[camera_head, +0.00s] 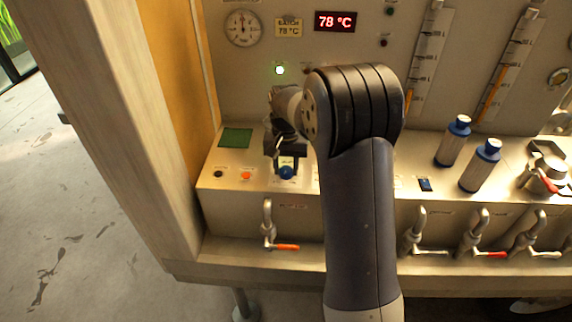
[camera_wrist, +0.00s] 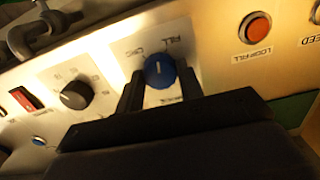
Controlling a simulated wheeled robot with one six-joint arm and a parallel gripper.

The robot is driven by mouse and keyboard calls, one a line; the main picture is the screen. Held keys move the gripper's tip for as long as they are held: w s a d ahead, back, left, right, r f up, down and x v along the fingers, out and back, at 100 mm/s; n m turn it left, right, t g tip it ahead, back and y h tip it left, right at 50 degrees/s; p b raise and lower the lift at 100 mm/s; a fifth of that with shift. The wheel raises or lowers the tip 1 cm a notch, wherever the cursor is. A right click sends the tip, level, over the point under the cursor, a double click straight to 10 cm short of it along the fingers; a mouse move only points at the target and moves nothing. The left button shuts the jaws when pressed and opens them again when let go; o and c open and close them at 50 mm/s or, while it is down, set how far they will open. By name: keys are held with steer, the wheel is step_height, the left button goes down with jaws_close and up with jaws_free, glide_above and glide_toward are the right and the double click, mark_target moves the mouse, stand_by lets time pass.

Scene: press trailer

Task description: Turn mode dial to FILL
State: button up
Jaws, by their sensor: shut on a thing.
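The mode dial is a round blue knob (camera_wrist: 160,71) on the pale panel, with FILL and CIRC printed beside it and a third label partly hidden by my gripper. A white mark shows on the knob's face; I cannot tell exactly which label it points to. In the head view the blue knob (camera_head: 286,172) sits on the sloped console below my wrist. My gripper (camera_wrist: 161,78) has one dark finger on each side of the knob and is shut on it. It also shows in the head view (camera_head: 287,163), partly behind my arm.
An orange LOOP FILL button (camera_wrist: 255,28) is right of the dial in the wrist view, and a black knob (camera_wrist: 76,95) is left. Blue-capped bottles (camera_head: 453,141) stand to the right on the console. A lever valve with an orange handle (camera_head: 285,247) is below on the front.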

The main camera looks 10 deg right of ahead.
mark_target(286, 169)
steer(key=m, duration=0.4)
steer(key=shift+m, duration=0.3)
stand_by(0.3)
steer(key=o, duration=1)
step_height(286, 169, up, 11)
steer(key=shift+f, duration=0.1)
step_height(286, 169, down, 11)
steer(key=shift+r, duration=0.1)
stand_by(0.7)
